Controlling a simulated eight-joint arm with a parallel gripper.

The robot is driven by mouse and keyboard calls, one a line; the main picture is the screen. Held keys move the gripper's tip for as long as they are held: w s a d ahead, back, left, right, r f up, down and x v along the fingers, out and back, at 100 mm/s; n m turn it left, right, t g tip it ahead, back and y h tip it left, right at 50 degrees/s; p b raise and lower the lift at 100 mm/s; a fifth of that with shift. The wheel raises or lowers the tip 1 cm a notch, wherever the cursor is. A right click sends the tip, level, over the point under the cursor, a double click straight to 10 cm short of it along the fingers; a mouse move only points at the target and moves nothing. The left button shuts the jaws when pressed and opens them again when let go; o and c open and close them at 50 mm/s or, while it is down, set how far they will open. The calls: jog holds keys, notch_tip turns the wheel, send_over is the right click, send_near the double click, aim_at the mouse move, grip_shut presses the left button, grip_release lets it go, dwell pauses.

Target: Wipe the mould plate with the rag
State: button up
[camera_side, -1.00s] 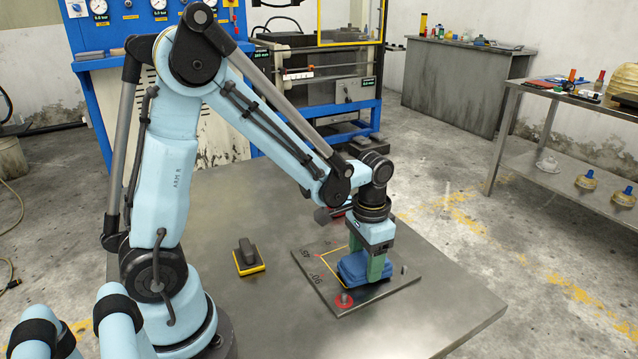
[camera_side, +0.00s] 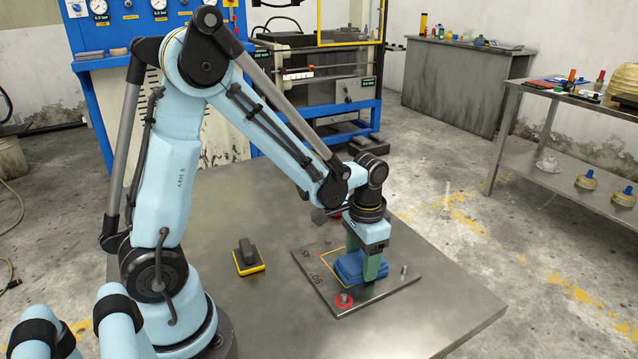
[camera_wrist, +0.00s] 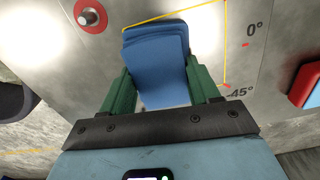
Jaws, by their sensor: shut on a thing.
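The rag (camera_side: 350,270) is a folded blue cloth pad, low over the mould plate (camera_side: 388,287); I cannot tell how firmly it touches. The plate is a grey metal sheet lying flat on the table, with a yellow outline, angle markings and upright pins. My gripper (camera_side: 364,264) points down over the plate, its green fingers shut on the rag. In the wrist view the rag (camera_wrist: 157,62) sits between both fingers (camera_wrist: 162,88) and hides part of the yellow outline. The bare plate (camera_wrist: 205,45) shows around it, with bright glare.
A pin with a red ring (camera_side: 344,300) stands near the plate's front corner; it also shows in the wrist view (camera_wrist: 90,15). A black-handled block with a yellow edge (camera_side: 248,258) lies left of the plate. A red-topped object (camera_wrist: 306,88) lies beyond the plate. The front table area is clear.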

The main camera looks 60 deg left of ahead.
aim_at(344, 252)
jog(key=shift+a+f, duration=0.1)
jog(key=shift+a, duration=3.1)
jog(key=shift+d, duration=0.15)
jog(key=shift+d+f, duration=0.15)
jog(key=shift+d, duration=1.2)
jog(key=shift+d+r, duration=0.2)
jog(key=shift+d, duration=2.2)
jog(key=shift+a+r, duration=0.1)
jog(key=shift+r, duration=3.45)
